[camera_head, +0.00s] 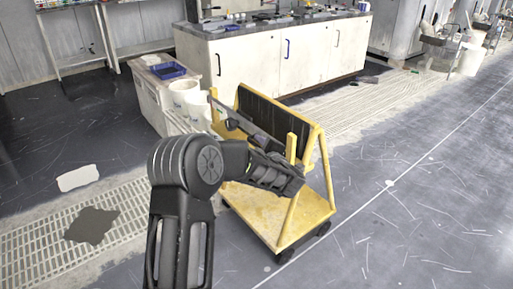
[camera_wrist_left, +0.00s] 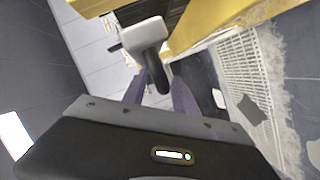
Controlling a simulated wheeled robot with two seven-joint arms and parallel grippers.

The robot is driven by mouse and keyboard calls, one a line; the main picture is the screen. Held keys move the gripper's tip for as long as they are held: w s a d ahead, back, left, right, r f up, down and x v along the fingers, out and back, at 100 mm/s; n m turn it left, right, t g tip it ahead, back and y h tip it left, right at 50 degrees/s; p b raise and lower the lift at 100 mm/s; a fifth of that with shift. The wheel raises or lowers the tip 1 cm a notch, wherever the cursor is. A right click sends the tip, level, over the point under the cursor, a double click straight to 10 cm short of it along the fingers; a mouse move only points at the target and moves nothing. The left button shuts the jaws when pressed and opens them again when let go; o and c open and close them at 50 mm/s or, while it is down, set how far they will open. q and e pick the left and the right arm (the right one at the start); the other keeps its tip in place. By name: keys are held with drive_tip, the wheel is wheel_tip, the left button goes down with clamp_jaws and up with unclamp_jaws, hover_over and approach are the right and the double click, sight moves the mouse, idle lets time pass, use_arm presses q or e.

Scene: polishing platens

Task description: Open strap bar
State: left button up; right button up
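A yellow cart (camera_head: 268,208) stands in front of my left arm in the head view, with a dark panel (camera_head: 268,115) on its frame. The strap bar (camera_head: 236,116) runs along the near side of the panel by the yellow posts. In the left wrist view, a pale grey block (camera_wrist_left: 143,36) with a dark handle (camera_wrist_left: 160,72) shows close in front of the yellow frame. My left gripper (camera_wrist_left: 161,82) has its two fingers apart, one on each side of the dark handle; firm contact cannot be told. In the head view its fingers are hard to make out. My right gripper is not in view.
A white cabinet (camera_head: 265,60) with a cluttered top stands behind the cart. White buckets (camera_head: 184,97) and a blue tray (camera_head: 168,71) are at its left. A floor grate (camera_head: 40,246) lies at left. The floor right of the cart is clear.

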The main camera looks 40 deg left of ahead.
use_arm(q)
drive_tip(key=shift+a, duration=0.15)
drive_tip(key=shift+c, duration=0.3)
clamp_jaws()
idle(1.1)
